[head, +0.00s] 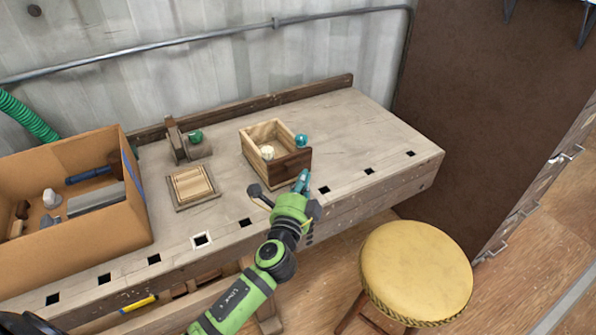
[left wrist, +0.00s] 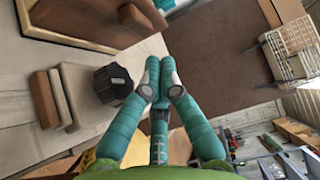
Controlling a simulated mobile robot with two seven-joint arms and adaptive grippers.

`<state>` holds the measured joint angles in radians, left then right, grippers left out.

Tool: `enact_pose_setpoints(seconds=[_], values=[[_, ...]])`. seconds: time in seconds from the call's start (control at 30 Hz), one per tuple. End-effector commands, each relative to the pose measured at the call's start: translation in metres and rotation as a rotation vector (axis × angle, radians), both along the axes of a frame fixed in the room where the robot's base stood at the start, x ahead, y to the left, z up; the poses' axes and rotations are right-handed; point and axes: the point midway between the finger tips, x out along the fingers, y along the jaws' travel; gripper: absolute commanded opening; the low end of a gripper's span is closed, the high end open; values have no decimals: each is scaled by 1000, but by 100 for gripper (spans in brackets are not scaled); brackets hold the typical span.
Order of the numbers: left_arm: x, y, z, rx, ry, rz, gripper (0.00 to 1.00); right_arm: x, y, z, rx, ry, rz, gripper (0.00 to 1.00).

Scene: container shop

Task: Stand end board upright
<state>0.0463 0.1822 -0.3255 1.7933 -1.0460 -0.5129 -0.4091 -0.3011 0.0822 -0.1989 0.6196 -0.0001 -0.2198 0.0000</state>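An open pale wooden box (head: 262,134) sits on the workbench, with a dark brown board (head: 291,167) upright across its near end. I take this to be the end board; I cannot tell whether it is fixed to the box. My left gripper (head: 303,180) is just in front of the dark board, near the bench's front edge. In the left wrist view its teal fingertips (left wrist: 153,78) are together with nothing visible between them. A wooden tray-like piece (left wrist: 85,36) is at the upper left there. My right gripper is not in view.
A cardboard box (head: 110,216) of tools stands at the left. A small framed wooden panel (head: 191,186) lies left of the wooden box. A yellow stool (head: 416,270) stands at the right. The bench's right end is clear.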

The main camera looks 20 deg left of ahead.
Motion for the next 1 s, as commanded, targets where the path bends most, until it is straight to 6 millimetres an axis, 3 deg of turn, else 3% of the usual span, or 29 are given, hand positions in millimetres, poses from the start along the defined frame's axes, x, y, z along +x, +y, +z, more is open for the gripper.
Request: enact_pose_setpoints(seconds=[0.2, 1.0], values=[[12, 16, 1, 1, -1, -1, 0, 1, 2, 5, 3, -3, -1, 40], [21, 28, 4, 1, -2, 1, 0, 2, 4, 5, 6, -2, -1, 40]])
